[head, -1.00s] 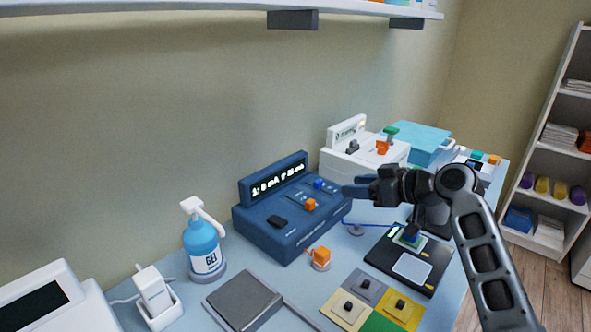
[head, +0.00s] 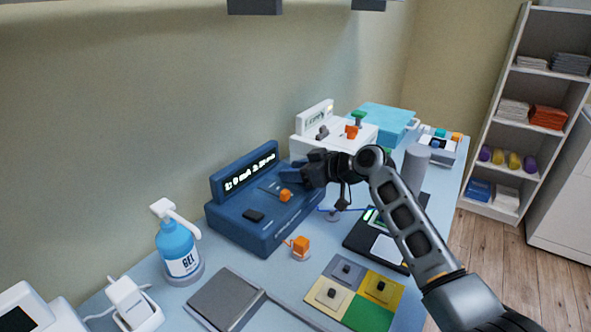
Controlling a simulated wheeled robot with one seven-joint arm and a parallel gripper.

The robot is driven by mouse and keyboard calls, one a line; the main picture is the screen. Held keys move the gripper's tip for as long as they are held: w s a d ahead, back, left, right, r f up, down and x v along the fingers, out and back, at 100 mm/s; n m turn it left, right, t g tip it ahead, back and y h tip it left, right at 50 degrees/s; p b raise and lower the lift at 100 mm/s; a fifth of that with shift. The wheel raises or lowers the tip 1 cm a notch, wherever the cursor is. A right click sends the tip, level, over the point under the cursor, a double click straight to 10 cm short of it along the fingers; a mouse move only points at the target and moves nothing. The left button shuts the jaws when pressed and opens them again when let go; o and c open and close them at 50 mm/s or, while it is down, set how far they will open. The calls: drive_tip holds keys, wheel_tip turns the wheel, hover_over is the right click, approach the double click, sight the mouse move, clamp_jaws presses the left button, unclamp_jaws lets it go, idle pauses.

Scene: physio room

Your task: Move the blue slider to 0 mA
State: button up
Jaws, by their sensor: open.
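The dark blue stimulator box (head: 240,232) stands on the table, its slanted display (head: 250,171) lit. Its small text seems to begin "1: 0 mA", but it is not sharp. An orange slider (head: 285,195) shows on the box's top, with a dark knob (head: 254,215) to its left. The blue slider is hidden behind my gripper. My gripper (head: 289,174) is open over the right end of the box top, reaching in from the right at the blue slider's place. Whether its fingers touch the slider cannot be told.
A white device (head: 305,147) with orange and green knobs stands just behind my gripper. A blue gel bottle (head: 179,250) stands left of the box. An orange knob piece (head: 300,245), colored pads (head: 380,288) and a black device (head: 362,238) lie in front.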

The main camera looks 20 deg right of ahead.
clamp_jaws()
idle(0.4)
